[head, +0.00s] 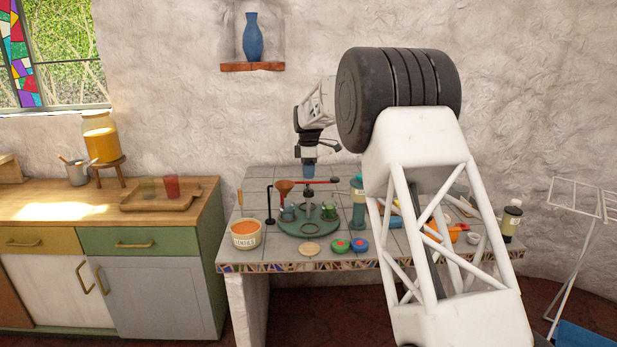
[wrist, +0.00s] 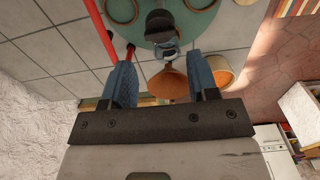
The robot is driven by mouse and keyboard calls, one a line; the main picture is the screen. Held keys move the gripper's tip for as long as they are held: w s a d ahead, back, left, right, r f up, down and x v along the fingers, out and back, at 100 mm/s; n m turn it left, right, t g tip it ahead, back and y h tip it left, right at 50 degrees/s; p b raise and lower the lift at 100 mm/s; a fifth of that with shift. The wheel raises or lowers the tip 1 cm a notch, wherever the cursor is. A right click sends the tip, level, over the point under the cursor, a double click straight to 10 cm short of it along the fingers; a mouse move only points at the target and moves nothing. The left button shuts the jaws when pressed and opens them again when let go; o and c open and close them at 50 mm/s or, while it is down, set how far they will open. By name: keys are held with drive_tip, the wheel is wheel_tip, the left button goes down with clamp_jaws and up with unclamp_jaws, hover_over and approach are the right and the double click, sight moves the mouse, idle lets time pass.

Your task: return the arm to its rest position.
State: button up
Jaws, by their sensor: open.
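My gripper (head: 309,172) hangs pointing down over the back of the tiled counter (head: 262,184), above the round green tray (head: 309,235). In the wrist view its two blue fingers (wrist: 160,60) are spread apart with nothing held between them. A terracotta funnel (head: 285,188) stands just left of and below the gripper in the head view. In the wrist view the funnel (wrist: 168,83) shows beyond the gap between the fingers, seemingly lower. A red bar (head: 322,181) lies close below the fingertips; whether it touches them cannot be told.
A tub with orange contents (head: 245,234) stands at the counter's front left. A teal bottle (head: 358,203) stands right of the tray. My arm hides part of the counter's right side. A blue vase (head: 253,38) stands in the wall niche.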

drive_tip(key=shift+r, duration=0.15)
drive_tip(key=shift+s+d+r, duration=0.15)
drive_tip(key=shift+s+r, duration=0.15)
drive_tip(key=shift+s, duration=0.05)
drive_tip(key=s+d+r+m, duration=0.3)
drive_tip(key=s+r, duration=0.1)
drive_tip(key=s, duration=0.7)
drive_tip(key=s+d+r+m+t, duration=0.1)
drive_tip(key=s+d+r+m, duration=0.25)
drive_tip(key=s, duration=0.65)
drive_tip(key=s+d+r+m, duration=0.2)
drive_tip(key=s+r, duration=0.2)
drive_tip(key=s, duration=0.7)
drive_tip(key=s+d+f+m, duration=0.1)
drive_tip(key=s+f+m, duration=0.2)
drive_tip(key=s, duration=0.9)
drive_tip(key=s+d+f+m+t, duration=0.1)
drive_tip(key=s+d+f+m, duration=0.1)
drive_tip(key=s, duration=1.1)
drive_tip(key=s+d+f+m, duration=0.1)
drive_tip(key=s+f+m, duration=0.3)
drive_tip(key=s, duration=0.8)
drive_tip(key=shift+s+d+f+m+t, duration=0.15)
drive_tip(key=shift+d+f+m+t, duration=0.2)
drive_tip(key=shift+f, duration=0.2)
